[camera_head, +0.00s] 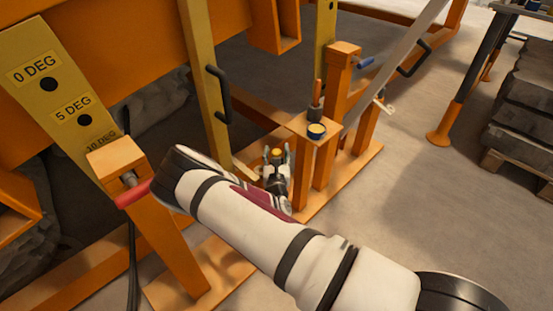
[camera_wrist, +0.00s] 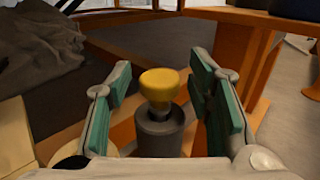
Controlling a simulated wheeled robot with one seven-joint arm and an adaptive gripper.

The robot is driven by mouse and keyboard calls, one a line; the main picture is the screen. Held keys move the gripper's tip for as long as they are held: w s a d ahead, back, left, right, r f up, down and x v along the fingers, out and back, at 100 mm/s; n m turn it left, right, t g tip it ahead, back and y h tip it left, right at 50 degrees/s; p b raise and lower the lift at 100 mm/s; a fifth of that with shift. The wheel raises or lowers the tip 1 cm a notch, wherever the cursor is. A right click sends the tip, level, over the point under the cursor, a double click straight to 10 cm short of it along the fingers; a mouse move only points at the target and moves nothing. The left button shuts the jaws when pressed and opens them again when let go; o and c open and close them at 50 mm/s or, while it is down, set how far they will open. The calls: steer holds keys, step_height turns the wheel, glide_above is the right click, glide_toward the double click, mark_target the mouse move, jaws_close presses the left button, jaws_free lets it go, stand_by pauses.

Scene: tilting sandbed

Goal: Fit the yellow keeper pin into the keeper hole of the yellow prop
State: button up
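A yellow-headed pin (camera_wrist: 159,84), which looks like the keeper pin, stands upright above a grey cylinder (camera_wrist: 160,130) in the wrist view. I cannot tell whether the cylinder is part of the pin or a holder. My gripper (camera_wrist: 163,98) is open, with a green-padded finger on each side of the yellow head and a gap at both sides. In the head view my gripper (camera_head: 277,157) is low beside the orange frame, with the yellow head (camera_head: 277,152) between its fingers. The yellow prop (camera_head: 203,85) with a black handle stands behind it to the left. I cannot make out its keeper hole.
An orange stand (camera_head: 305,165) to the right carries an orange-handled tool (camera_head: 317,95) and a dark round cup (camera_head: 316,131). A grey bar (camera_head: 395,75) with a black handle leans behind. A red-handled pin (camera_head: 133,194) sits by the angle plate (camera_head: 62,93).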

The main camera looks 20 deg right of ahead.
jaws_close()
